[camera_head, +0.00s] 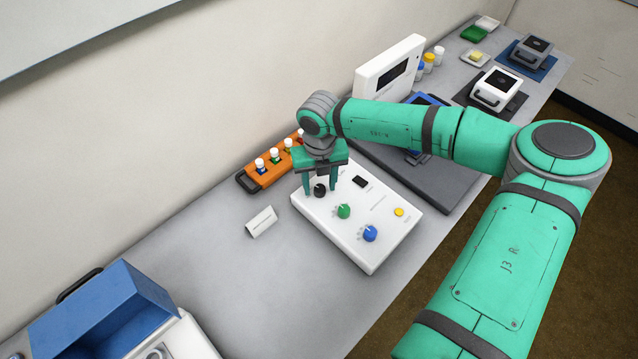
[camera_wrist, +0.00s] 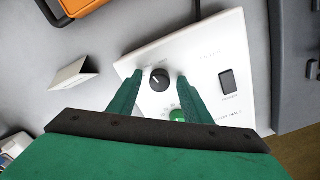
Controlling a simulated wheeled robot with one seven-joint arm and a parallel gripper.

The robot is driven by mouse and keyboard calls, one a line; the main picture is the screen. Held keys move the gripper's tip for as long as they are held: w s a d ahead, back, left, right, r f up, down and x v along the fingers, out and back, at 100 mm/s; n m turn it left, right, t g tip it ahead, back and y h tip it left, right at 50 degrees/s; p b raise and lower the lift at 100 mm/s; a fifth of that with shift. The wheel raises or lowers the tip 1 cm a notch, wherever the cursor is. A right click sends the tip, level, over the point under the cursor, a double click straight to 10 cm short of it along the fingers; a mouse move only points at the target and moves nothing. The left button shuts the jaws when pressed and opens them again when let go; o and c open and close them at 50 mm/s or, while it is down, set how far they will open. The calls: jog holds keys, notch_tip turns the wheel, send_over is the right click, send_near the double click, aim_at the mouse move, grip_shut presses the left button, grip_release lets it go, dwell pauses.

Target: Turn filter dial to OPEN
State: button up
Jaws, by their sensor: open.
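A white control box (camera_head: 375,246) lies on the grey bench with a black dial (camera_head: 320,190), a green knob (camera_head: 344,211), a blue knob (camera_head: 370,233), a yellow button (camera_head: 399,212) and a black switch (camera_head: 360,182). My gripper (camera_head: 320,188) points down over the black dial. In the wrist view the black dial (camera_wrist: 159,79) has a white pointer mark and sits between the open fingers of my gripper (camera_wrist: 155,85), with gaps on both sides. The green knob (camera_wrist: 177,115) is partly hidden by my gripper.
An orange rack (camera_head: 270,171) with several vials stands behind the box. A small white folded card (camera_head: 261,222) stands to its left. A white instrument with a screen (camera_head: 392,66) is behind my arm. The bench front left is clear up to a blue-lidded box (camera_head: 105,312).

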jog(key=shift+f, duration=0.25)
jog(key=c, duration=1.1)
